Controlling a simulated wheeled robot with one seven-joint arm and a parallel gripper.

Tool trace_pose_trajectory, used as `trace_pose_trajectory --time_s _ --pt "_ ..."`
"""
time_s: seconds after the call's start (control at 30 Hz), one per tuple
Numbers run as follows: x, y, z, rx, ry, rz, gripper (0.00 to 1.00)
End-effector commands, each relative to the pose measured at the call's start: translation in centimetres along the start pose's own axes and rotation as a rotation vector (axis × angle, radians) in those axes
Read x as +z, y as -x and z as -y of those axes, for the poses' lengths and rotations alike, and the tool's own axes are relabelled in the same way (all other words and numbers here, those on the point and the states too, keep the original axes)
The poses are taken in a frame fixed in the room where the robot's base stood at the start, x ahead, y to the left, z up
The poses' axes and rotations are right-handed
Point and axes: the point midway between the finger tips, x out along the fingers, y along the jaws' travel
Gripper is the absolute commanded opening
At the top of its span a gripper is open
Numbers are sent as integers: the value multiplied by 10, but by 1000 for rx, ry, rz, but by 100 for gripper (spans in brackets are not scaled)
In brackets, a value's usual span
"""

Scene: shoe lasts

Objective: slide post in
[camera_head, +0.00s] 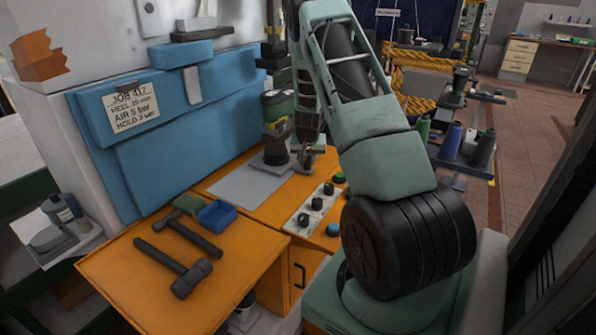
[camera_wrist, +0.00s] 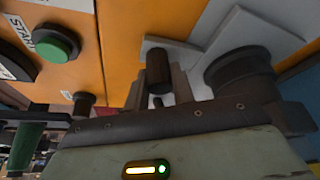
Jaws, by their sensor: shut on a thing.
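My gripper (camera_head: 306,162) is low over the orange bench, beside a dark round base (camera_head: 275,152) on a grey plate. In the wrist view, my gripper (camera_wrist: 160,88) has its grey fingers on either side of a short dark cylinder, which looks like the post (camera_wrist: 158,66). They are shut on it. The round base (camera_wrist: 240,72) stands to the right of the post in that view, apart from it. The post is too small to make out in the head view. Where its far end sits is not clear.
A button panel (camera_head: 316,208) lies right of the grey plate (camera_head: 240,186). Two hammers (camera_head: 184,272) and a blue tray (camera_head: 216,216) are on the near bench. A blue housing (camera_head: 170,135) stands behind. A green start button (camera_wrist: 56,44) shows in the wrist view.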

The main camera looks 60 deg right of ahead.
Motion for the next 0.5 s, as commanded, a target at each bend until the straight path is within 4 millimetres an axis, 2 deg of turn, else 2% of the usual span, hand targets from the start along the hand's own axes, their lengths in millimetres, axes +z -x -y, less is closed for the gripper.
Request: trace_pose_trajectory --time_s 0.2,0.5 --pt "-19 -8 -13 2 -1 -2 0" --pt "-26 -9 -16 1 -1 -4 0"
